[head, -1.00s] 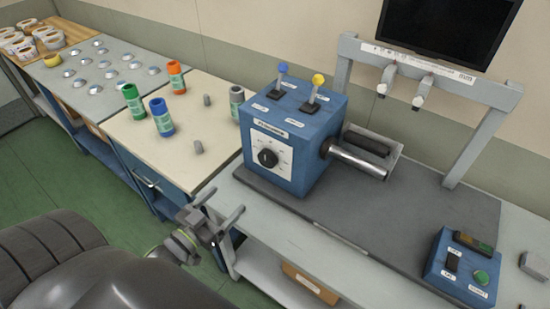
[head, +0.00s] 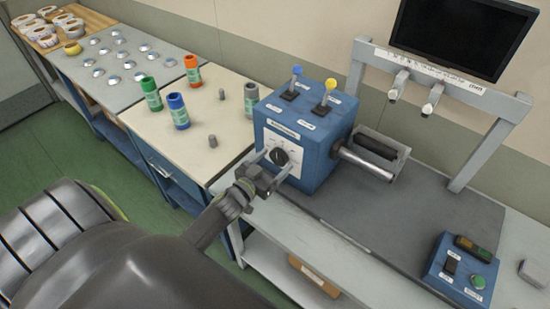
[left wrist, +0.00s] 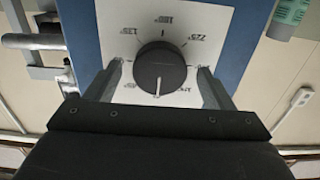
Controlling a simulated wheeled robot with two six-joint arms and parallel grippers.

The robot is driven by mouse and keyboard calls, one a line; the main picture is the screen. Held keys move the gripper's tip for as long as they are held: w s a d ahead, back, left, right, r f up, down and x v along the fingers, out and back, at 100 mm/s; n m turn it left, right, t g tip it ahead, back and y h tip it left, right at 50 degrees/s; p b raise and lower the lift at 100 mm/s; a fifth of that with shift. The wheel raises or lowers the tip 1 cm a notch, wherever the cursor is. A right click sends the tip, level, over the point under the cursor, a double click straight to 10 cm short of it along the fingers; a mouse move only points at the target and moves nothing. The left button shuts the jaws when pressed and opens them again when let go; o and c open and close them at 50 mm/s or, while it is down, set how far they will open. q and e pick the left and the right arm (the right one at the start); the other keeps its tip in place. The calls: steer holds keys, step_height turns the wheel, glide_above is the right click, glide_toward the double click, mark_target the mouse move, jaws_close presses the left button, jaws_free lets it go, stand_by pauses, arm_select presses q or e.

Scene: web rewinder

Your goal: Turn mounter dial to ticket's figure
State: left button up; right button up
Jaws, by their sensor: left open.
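The mounter is a blue box (head: 322,155) on the grey bench, with a black round dial (head: 281,157) on a white scale plate (head: 300,160) on its front face. The dial also shows in the left wrist view (left wrist: 160,68), with a pale pointer line toward the bottom of that picture. My left gripper (head: 270,170) is open in front of the dial. In the left wrist view its two fingers (left wrist: 160,85) stand either side of the dial, with gaps between. I cannot make out a ticket. My right gripper is not in view.
Two levers, blue (head: 296,72) and yellow (head: 329,88), stand on the box top. A metal roller (head: 366,163) juts out to its right. Green (head: 151,95), blue (head: 178,111) and orange (head: 192,70) canisters stand on the cream table. A blue button box (head: 458,270) sits front right.

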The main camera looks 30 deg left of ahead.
arm_select(q)
steer(key=shift+w, duration=0.5)
steer(key=c, duration=1)
steer(key=shift+m, duration=0.3)
steer(key=m, duration=0.4)
steer(key=shift+b, duration=0.35)
steer(key=shift+m+b, duration=0.3)
steer(key=shift+m, duration=1.8)
